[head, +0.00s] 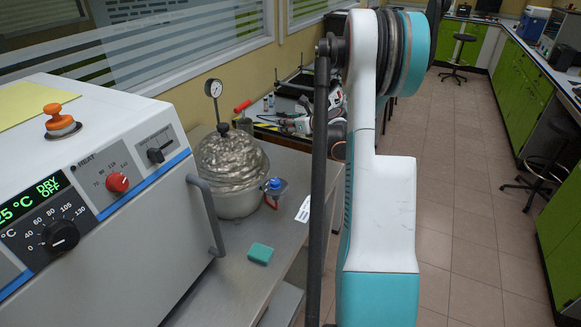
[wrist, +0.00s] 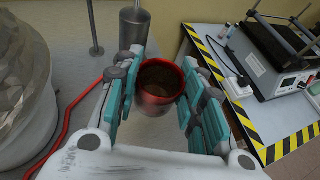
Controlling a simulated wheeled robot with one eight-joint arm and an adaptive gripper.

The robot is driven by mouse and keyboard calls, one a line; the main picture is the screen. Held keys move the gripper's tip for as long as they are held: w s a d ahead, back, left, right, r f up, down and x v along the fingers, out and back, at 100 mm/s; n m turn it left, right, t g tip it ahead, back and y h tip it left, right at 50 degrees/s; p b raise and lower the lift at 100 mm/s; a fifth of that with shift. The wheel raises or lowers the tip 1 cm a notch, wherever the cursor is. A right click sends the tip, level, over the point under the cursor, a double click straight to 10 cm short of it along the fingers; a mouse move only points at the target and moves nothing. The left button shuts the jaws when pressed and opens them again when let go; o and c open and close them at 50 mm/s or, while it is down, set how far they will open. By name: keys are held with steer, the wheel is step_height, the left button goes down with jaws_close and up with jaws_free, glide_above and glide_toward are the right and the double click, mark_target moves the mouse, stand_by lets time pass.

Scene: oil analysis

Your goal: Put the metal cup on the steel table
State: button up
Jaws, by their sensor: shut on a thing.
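The metal cup (wrist: 154,101) is between the fingers of my gripper (wrist: 157,88) in the wrist view. It has a reddish rim and wall and a dark inside, and its mouth faces the camera. My gripper is shut on it, with the teal pads on both sides. The steel table (head: 226,275) is the grey bench beside the oven in the head view; its grey top (wrist: 72,55) also shows in the wrist view. The gap under the cup is hidden. I cannot make out the held cup clearly in the head view, where my arm blocks part of the scene.
A foil-wrapped vessel (head: 232,168) with a gauge and a teal sponge (head: 260,253) are on the steel table. A metal cylinder (wrist: 134,27) stands behind the cup. A table edged with black-yellow tape (wrist: 266,150) bears a device (wrist: 275,60) at right. The oven (head: 125,245) is at left.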

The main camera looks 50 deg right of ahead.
step_height(320, 180, down, 16)
steer(key=b, duration=0.5)
steer(key=shift+f, duration=0.1)
steer(key=shift+f, duration=0.1)
steer(key=o, duration=1.1)
steer(key=shift+c, duration=0.2)
steer(key=shift+s+r, duration=0.1)
steer(key=shift+r, duration=0.15)
steer(key=p+v, duration=0.3)
steer(key=v, duration=0.8)
steer(key=shift+s+r, duration=0.1)
steer(key=shift+s, duration=0.25)
